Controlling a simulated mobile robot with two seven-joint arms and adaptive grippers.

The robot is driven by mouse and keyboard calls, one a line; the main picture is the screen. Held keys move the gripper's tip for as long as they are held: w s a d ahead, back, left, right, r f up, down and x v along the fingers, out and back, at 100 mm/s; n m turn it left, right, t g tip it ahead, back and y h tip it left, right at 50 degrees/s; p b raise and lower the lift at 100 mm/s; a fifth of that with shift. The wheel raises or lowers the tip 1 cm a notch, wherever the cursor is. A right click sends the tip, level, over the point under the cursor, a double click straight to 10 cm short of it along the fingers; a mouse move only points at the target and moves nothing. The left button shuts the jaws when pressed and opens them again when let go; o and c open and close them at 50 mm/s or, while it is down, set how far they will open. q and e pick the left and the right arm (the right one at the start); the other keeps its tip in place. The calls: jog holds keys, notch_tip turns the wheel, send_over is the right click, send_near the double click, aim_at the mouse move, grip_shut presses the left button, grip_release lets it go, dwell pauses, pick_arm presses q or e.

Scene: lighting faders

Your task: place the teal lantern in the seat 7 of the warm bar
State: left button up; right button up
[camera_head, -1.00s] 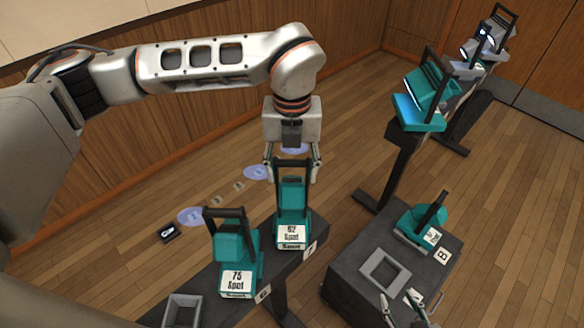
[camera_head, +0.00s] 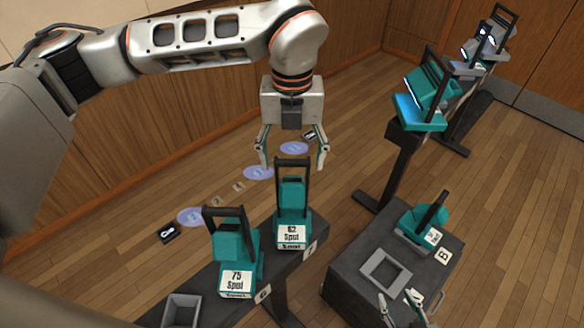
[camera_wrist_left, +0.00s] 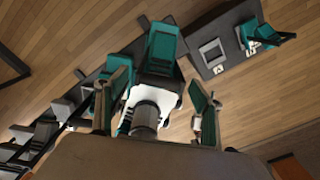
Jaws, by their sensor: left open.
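A teal lantern labelled 62 Spot (camera_head: 292,207) stands upright on the dark bar (camera_head: 268,262), at the seat tagged 7 (camera_head: 309,249). Its black handle points up. My left gripper (camera_head: 292,164) is open and empty, just above and behind the handle, with its fingers spread to either side. In the left wrist view a teal lantern (camera_wrist_left: 162,48) shows beyond the open fingers. A second teal lantern labelled 75 Spot (camera_head: 237,262) stands beside it at the seat tagged 6. My right gripper (camera_head: 402,303) shows at the bottom right, fingertips apart and empty.
A dark case (camera_head: 345,283) tagged B holds another teal lantern (camera_head: 427,219) and an empty grey socket (camera_head: 385,270). An empty grey seat (camera_head: 182,310) is at the bar's near end. Another bar with lit lanterns (camera_head: 428,92) stands at right.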

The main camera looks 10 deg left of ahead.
pick_arm(q)
notch_tip(320, 180, up, 8)
jog(key=shift+r+b, duration=0.25)
jog(key=shift+b, duration=0.25)
